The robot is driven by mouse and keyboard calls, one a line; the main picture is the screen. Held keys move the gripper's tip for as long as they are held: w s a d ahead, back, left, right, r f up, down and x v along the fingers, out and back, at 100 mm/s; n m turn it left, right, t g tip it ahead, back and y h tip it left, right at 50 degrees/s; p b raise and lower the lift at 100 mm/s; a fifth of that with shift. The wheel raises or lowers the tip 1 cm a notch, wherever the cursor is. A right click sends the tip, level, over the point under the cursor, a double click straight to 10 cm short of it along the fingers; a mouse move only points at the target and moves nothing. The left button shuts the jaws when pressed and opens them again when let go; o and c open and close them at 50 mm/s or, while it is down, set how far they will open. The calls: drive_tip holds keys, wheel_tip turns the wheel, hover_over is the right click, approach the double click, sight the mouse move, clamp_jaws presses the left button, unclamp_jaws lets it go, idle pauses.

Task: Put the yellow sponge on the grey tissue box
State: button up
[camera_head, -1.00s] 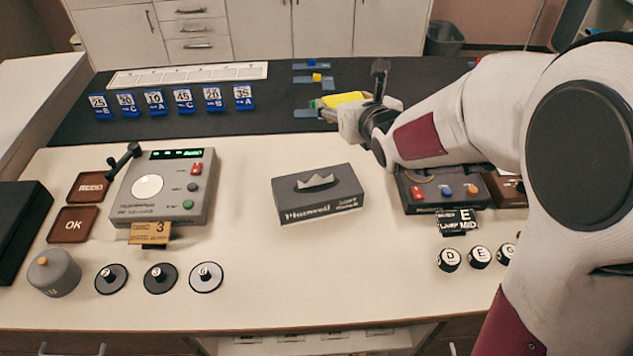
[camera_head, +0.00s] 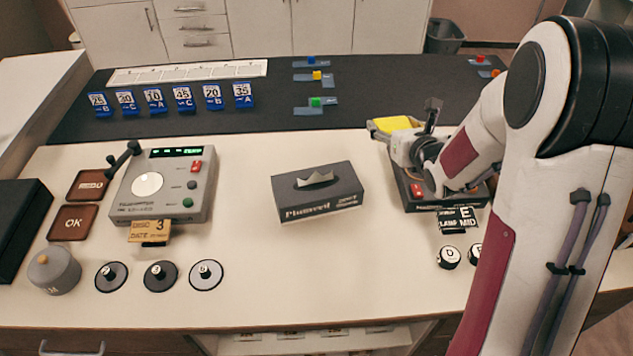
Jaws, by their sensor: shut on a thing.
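The yellow sponge (camera_head: 394,123) is held in my gripper (camera_head: 388,131), up and to the right of the tissue box. Its yellow face is on top, and my gripper hides part of it. My gripper is shut on the sponge, and the two appear raised above the table. The grey tissue box (camera_head: 340,187) lies on the white table near the middle, with a white tissue (camera_head: 316,178) sticking out of its top. The sponge and the box are apart.
A dark box with buttons (camera_head: 416,190) sits below my gripper, right of the tissue box. A grey machine with a lever (camera_head: 165,187) stands to the left. Blue number cards (camera_head: 183,98) stand on the dark mat (camera_head: 270,112) behind. Table around the tissue box is clear.

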drive_tip(key=w+a+n+y, duration=0.3)
drive_tip(key=a+n+y, duration=0.1)
drive_tip(key=a, duration=0.2)
drive_tip(key=n+g+y, duration=0.7)
drive_tip(key=n+g, duration=0.1)
hover_over(317, 183)
drive_tip(key=shift+f, duration=0.2)
drive_tip(key=shift+f, duration=0.1)
drive_tip(key=shift+f, duration=3.05)
drive_tip(key=shift+f, duration=1.9)
drive_tip(key=shift+f, duration=0.1)
